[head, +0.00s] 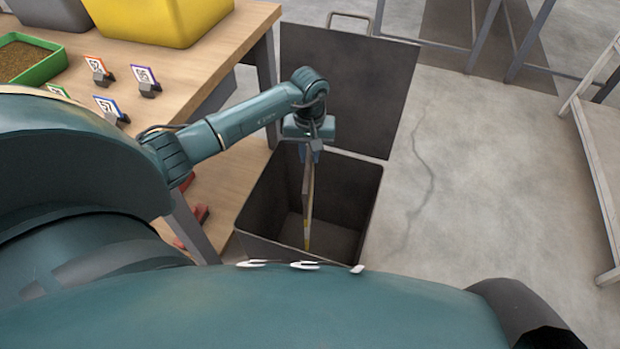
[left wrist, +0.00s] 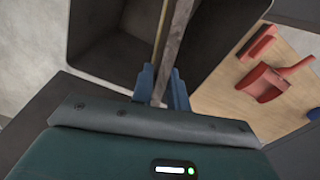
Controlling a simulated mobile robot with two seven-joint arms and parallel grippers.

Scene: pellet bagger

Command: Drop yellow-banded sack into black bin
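The black bin (head: 258,200) stands on the floor beside the workbench with its lid (head: 352,85) swung up and open. My left gripper (head: 310,150) is over the bin's opening, fingers pointing down. It is shut on the sack (head: 308,200), which hangs edge-on into the bin with a yellow part near its lower end. In the left wrist view the blue fingertips (left wrist: 159,80) pinch the sack (left wrist: 172,45), and the bin's wall (left wrist: 85,30) surrounds it. I cannot tell whether the sack touches the bin floor. My right gripper is not in view.
The workbench (head: 225,45) at left holds a yellow container (head: 160,18), a green tray (head: 45,68) and several small numbered card holders. A red dustpan (left wrist: 265,85) and another red item lie on the lower shelf. Concrete floor (head: 480,180) right of the bin is clear.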

